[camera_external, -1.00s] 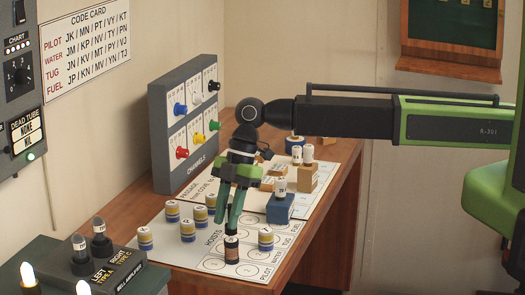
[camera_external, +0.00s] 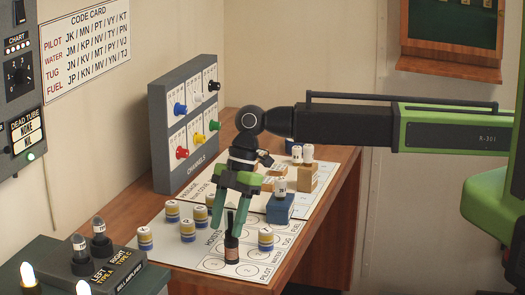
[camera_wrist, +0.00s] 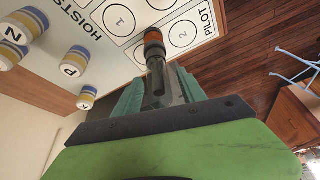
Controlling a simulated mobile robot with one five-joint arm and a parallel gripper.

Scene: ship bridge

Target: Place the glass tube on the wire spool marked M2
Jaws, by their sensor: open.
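A copper-brown, dark-ended cylinder with a pale label (camera_external: 231,252) stands upright on the white sheet; I take it for a wire spool, but its marking is not readable. A slim dark upright piece (camera_external: 229,220) rises from its top, possibly the glass tube; whether the two are separate is unclear. My gripper (camera_external: 228,229) is open above the spool, its green fingers spread on either side of the dark piece. In the wrist view the dark piece (camera_wrist: 158,80) points up between the fingers, with the orange-brown spool (camera_wrist: 154,40) beyond it.
Several yellow-blue-white cylinders (camera_external: 187,231) stand left of the gripper, another (camera_external: 265,239) close on its right. A blue block (camera_external: 279,208) and wooden blocks (camera_external: 300,178) bear white cylinders behind. The channels panel (camera_external: 184,125) stands at the back left.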

